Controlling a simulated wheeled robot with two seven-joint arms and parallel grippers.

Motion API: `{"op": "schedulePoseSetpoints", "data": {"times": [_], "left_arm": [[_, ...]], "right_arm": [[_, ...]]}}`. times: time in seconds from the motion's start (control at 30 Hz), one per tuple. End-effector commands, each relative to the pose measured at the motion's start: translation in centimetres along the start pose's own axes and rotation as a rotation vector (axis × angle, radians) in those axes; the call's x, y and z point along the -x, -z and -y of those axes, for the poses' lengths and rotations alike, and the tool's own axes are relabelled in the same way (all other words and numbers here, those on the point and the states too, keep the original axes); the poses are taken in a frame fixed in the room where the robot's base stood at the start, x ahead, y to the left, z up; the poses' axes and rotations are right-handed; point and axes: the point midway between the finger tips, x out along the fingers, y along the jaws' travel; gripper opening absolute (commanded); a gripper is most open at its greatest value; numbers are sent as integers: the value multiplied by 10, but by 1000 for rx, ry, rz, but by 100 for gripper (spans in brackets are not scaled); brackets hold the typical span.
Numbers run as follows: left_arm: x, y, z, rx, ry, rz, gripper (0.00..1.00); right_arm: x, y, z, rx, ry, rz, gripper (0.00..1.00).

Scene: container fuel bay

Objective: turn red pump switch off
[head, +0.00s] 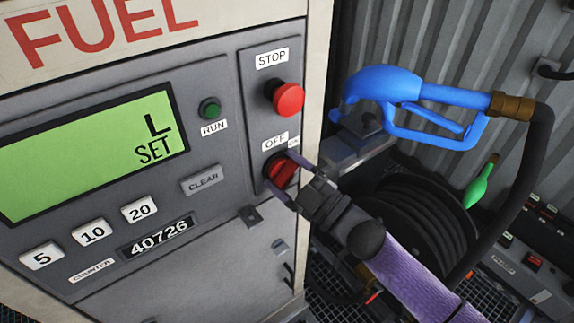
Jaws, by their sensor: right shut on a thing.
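The red pump switch (284,173) is a rotary knob on the grey panel of the fuel dispenser, below the red stop button. Labels OFF and ON sit just above it. The knob is tilted, its upper end leaning right toward the ON label. My right gripper (286,177) comes in from the lower right and is shut on the knob, one finger above it and one below. The fingers hide part of the knob's edge. My left gripper is not in view.
The red stop button (288,98) sticks out just above the switch. A green run button (209,109) and a green display (95,155) are to the left. A blue nozzle (425,95) hangs at right, above a black hose reel (415,215).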

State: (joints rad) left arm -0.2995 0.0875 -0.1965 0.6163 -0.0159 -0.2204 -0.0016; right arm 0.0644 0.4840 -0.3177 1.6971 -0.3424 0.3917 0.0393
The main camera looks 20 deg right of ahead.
Motion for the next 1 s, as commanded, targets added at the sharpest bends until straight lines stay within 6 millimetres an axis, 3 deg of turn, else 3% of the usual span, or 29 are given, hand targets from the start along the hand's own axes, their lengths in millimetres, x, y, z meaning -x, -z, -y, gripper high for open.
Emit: {"op": "schedulePoseSetpoints", "data": {"times": [0.27, 0.6, 1.0], "left_arm": [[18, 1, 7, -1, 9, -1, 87], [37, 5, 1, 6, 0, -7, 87], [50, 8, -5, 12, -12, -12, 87]], "right_arm": [[-1, 2, -3, 241, 99, 1, 21], [-2, 3, -3, 512, 209, 1, 21], [-2, 3, -2, 704, 285, 0, 21]]}}
